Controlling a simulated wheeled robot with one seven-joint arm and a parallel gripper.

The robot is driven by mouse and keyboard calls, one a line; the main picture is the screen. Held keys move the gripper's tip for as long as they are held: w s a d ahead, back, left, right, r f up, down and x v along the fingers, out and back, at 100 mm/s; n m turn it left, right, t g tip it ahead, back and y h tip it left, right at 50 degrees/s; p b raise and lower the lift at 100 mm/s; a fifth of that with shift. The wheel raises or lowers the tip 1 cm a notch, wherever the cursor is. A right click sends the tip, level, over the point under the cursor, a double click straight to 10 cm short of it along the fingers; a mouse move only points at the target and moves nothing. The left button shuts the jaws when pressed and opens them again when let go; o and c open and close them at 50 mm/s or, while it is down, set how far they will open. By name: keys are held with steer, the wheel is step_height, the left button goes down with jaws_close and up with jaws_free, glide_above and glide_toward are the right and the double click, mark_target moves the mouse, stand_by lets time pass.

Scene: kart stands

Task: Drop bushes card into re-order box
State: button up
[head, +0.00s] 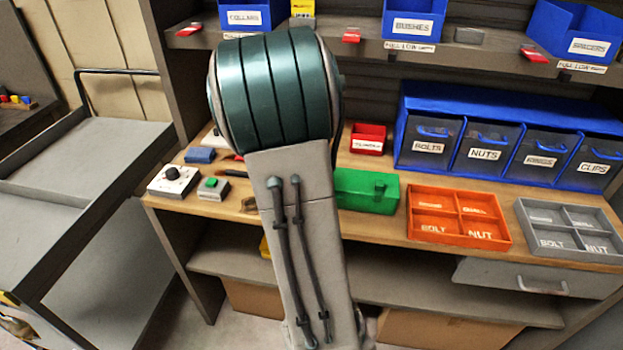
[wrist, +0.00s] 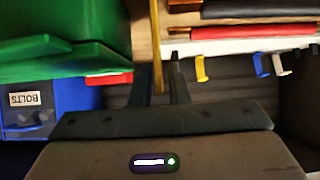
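My gripper (wrist: 158,80) is shut on a thin yellow card (wrist: 157,45), seen edge-on between the two dark fingers in the wrist view. Its printed face is hidden, so I cannot read whether it says bushes. In the head view my arm hides the gripper and the card. A green box (head: 369,190) stands on the bench just right of my arm; it also shows large at upper left in the wrist view (wrist: 55,45), beside the card. No re-order label is readable on it. The blue bushes bin (head: 412,12) stands on the upper shelf.
A small red box (head: 368,138) with an unclear label stands behind the green box. Blue drawers (head: 505,145), an orange tray (head: 458,214) and a grey tray (head: 569,229) fill the bench's right. A button box (head: 173,181) is at left. A grey cart (head: 90,165) stands farther left.

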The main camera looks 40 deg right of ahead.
steer(key=shift+x, duration=1.15)
jaws_close()
